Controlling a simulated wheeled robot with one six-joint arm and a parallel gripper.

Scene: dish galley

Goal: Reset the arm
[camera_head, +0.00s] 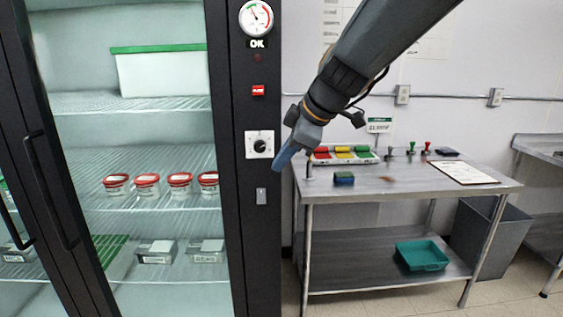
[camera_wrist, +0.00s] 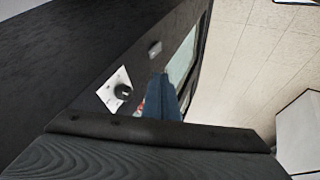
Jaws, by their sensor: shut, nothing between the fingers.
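My arm reaches down from the top right in the head view. My gripper (camera_head: 281,161) is shut and empty, its blue fingers pointing down and left beside the fridge's control panel. In the wrist view my gripper (camera_wrist: 164,84) shows as a blue wedge in front of the dark panel. The black dial (camera_head: 260,145) on its white plate is just left of the fingers, and it also shows in the wrist view (camera_wrist: 123,91). I cannot tell whether the fingers touch the panel; a gap to the dial shows in the wrist view.
The glass-door fridge (camera_head: 221,190) fills the left, with a gauge (camera_head: 256,18) and red switch (camera_head: 258,90) on its panel. A steel table (camera_head: 425,192) stands right, bearing a color-bin tray (camera_head: 343,155), stamps and a clipboard (camera_head: 462,172). A teal tray (camera_head: 422,255) lies below.

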